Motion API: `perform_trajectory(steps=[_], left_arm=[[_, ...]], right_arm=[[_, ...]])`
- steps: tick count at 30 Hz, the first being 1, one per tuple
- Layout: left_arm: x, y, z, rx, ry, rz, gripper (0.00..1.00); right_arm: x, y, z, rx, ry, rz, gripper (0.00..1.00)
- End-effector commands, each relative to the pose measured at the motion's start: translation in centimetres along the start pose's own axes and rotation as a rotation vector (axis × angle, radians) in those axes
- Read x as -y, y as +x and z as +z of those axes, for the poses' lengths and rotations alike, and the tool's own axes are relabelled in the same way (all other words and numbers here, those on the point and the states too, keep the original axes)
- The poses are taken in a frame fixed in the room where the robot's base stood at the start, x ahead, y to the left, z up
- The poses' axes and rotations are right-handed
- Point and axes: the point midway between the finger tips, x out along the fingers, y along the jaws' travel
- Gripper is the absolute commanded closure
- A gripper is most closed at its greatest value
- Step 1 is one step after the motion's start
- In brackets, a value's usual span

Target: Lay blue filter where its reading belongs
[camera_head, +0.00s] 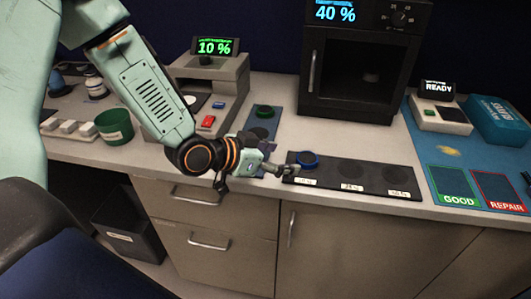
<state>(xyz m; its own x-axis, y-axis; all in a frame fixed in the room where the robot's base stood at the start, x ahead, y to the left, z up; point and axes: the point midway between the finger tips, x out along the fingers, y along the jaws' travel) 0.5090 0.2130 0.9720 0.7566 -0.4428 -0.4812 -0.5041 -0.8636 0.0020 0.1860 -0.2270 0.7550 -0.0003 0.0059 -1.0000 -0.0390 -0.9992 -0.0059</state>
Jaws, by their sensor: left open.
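The blue filter (308,158), a small dark-blue disc, lies at the left position of a black three-place tray (327,178) near the counter's front edge. The tray has small white labels along its front, too small to read surely. My left gripper (287,172) is open, low at the tray's left end, just left of the filter and apart from it. A device (210,70) at back left shows 10 % in green. A dark cabinet (362,60) shows 40 % in blue. My right gripper is out of view.
A green cup (114,127) stands at left. At right, a blue mat bears GOOD (455,187) and REPAIR (498,191) fields, a READY device (438,113) and a teal box (497,121). Counter behind the tray is clear.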

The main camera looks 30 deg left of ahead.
Motion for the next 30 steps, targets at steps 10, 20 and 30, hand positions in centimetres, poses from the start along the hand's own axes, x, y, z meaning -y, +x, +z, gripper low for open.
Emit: perform_trajectory(steps=[10,20,30], left_arm=[[0.1,-3.2,-0.2,-0.001,-0.005,-0.003,0.26],[0.0,-4.3,-0.1,-0.001,0.0,0.0,0.26],[0.0,-4.3,0.0,0.0,0.001,0.001,0.26]], right_arm=[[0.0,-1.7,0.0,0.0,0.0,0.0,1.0],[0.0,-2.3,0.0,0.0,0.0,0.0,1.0],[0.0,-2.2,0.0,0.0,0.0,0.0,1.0]])
